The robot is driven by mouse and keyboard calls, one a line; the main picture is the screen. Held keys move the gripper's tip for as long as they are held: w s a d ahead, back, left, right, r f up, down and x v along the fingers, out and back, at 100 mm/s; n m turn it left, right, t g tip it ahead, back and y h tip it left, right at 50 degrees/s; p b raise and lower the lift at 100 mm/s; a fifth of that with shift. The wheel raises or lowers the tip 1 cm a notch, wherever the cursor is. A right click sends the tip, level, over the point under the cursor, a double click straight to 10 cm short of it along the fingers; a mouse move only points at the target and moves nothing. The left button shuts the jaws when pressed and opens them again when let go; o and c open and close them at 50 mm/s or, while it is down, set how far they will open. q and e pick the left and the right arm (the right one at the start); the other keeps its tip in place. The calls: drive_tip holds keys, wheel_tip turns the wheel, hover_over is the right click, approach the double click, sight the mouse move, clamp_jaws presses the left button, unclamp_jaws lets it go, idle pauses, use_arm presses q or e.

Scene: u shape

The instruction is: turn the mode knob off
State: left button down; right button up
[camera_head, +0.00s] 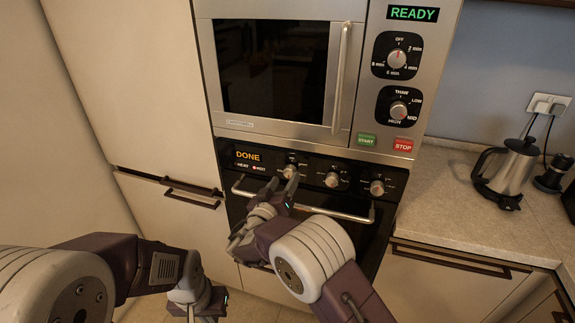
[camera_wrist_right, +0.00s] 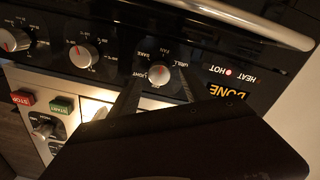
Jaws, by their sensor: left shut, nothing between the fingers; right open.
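The mode knob (camera_head: 290,171) is the leftmost round silver knob on the black oven panel, beside the orange DONE display (camera_head: 248,156). In the right wrist view the knob (camera_wrist_right: 158,74) shows a red mark on its face, with small labels around it, too blurred to read fully. My right gripper (camera_head: 282,184) is open in front of the panel. In the right wrist view its two fingers (camera_wrist_right: 157,92) lie either side of the knob; I cannot tell whether they touch it. My left gripper (camera_head: 197,303) is shut and empty, low at the left, away from the oven.
Two more oven knobs, a middle one (camera_head: 332,180) and a right one (camera_head: 377,187), sit to the right. The oven handle (camera_head: 325,211) runs just below the panel. A microwave (camera_head: 280,65) is above; its START and STOP buttons are nearby. A kettle (camera_head: 512,165) stands on the right counter.

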sight(288, 175)
drive_tip(key=p+x, duration=0.1)
drive_tip(key=x, duration=0.1)
drive_tip(key=shift+w+d+r, duration=0.15)
drive_tip(key=shift+w+d, duration=0.05)
drive_tip(key=shift+w, duration=0.1)
drive_tip(key=shift+w+d, duration=0.15)
drive_tip(key=shift+w, duration=0.15)
use_arm(q)
wheel_tip(288, 175, up, 2)
drive_tip(key=shift+r, duration=0.2)
